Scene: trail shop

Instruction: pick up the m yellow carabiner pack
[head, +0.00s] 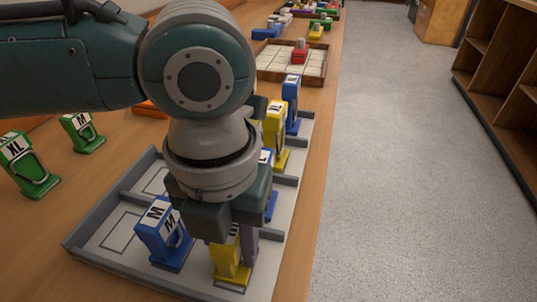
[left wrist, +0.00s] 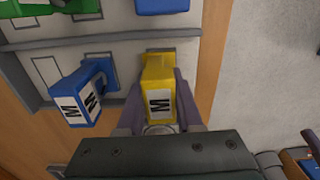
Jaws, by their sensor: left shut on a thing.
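The yellow carabiner pack (head: 228,272), labelled M, stands upright in the near right part of a grey compartment tray (head: 112,262). In the left wrist view the yellow pack (left wrist: 157,78) sits between the two purple-grey fingers. My left gripper (head: 236,248) reaches down over it from above and is shut on it; in the left wrist view the gripper (left wrist: 160,108) has a finger on each side. The gripper body hides the pack's upper part in the head view. My right gripper is not in view.
A blue M pack (head: 166,236) stands close to the left of the yellow one. Another yellow pack (head: 276,130) and a blue pack (head: 293,105) stand farther back in the tray. Green packs (head: 30,165) stand on the wooden counter at left. Open floor lies at right.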

